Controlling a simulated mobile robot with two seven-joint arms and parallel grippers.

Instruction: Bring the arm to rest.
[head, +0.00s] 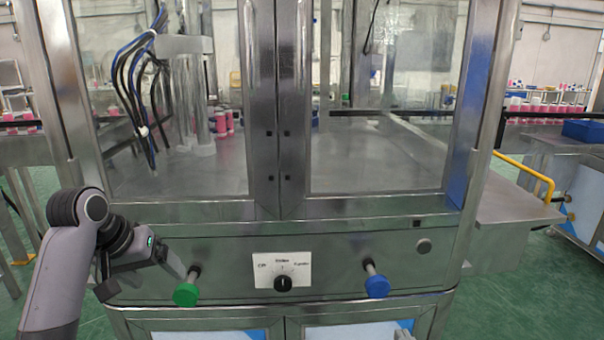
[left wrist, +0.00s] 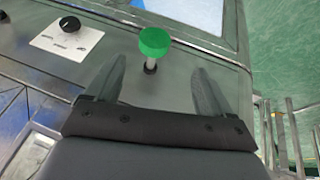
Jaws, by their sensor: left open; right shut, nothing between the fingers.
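My left gripper (head: 143,280) is at the lower left of the head view, in front of the machine's panel. Its two fingers are spread and nothing is between them; the left wrist view (left wrist: 158,68) shows this too. A green push button (head: 186,293) on a short metal stem is just right of the gripper. In the left wrist view the green button (left wrist: 154,42) appears beyond the gap between the fingertips, apart from them.
The panel also carries a selector dial (head: 283,282) on a white label and a blue button (head: 377,286). Glazed doors above enclose the machine; cables (head: 138,75) and pink cans (head: 222,122) show inside. A yellow rail (head: 530,175) and side shelf (head: 512,215) are at right.

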